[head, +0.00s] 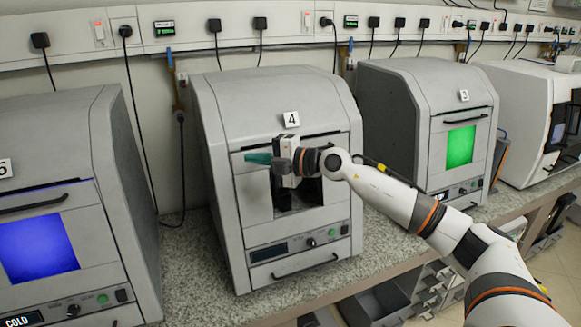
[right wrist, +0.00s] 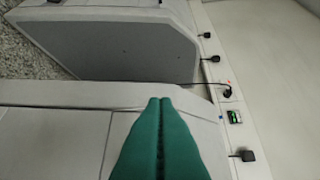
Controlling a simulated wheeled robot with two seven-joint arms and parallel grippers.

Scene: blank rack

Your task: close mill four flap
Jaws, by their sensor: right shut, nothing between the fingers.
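Mill four (head: 280,95) is the grey machine with the "4" label at the middle of the head view. A dark opening (head: 312,196) shows in its front, below my right gripper. The flap is largely hidden by my gripper and wrist, so I cannot tell its exact position. My right gripper (head: 258,158) has teal fingers, shut and empty, pointing left across the upper front of the mill. Whether they touch it is unclear. In the right wrist view the fingers (right wrist: 160,101) lie together over a grey housing. My left gripper is out of view.
A mill with a blue window (head: 38,248) stands at the left. Mill three (head: 397,105), with a green window, stands at the right. All stand on a speckled counter (head: 190,245). Sockets and plugs line the wall behind. Open drawers (head: 385,302) show below the counter.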

